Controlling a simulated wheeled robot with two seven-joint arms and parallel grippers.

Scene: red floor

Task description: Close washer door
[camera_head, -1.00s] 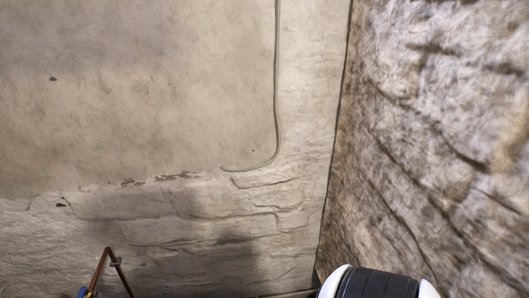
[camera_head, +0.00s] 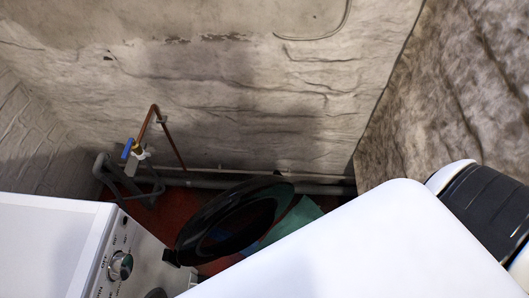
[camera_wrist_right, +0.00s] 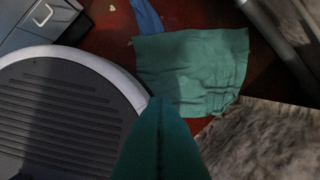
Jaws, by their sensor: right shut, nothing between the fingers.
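The white washer (camera_head: 55,245) stands at the lower left in the head view, with a silver knob (camera_head: 121,265) on its control panel. Its round black door (camera_head: 230,222) stands open, swung out from the front over the red floor. In the right wrist view my right gripper (camera_wrist_right: 160,100) is shut and empty, its teal fingers together and pointing over the floor. My left gripper is in neither view.
A green cloth (camera_head: 294,222) lies on the red floor beyond the door; it also shows in the right wrist view (camera_wrist_right: 192,70). A copper pipe with a blue-handled valve (camera_head: 128,149) is on the back wall. A rough stone wall (camera_head: 440,100) stands at the right.

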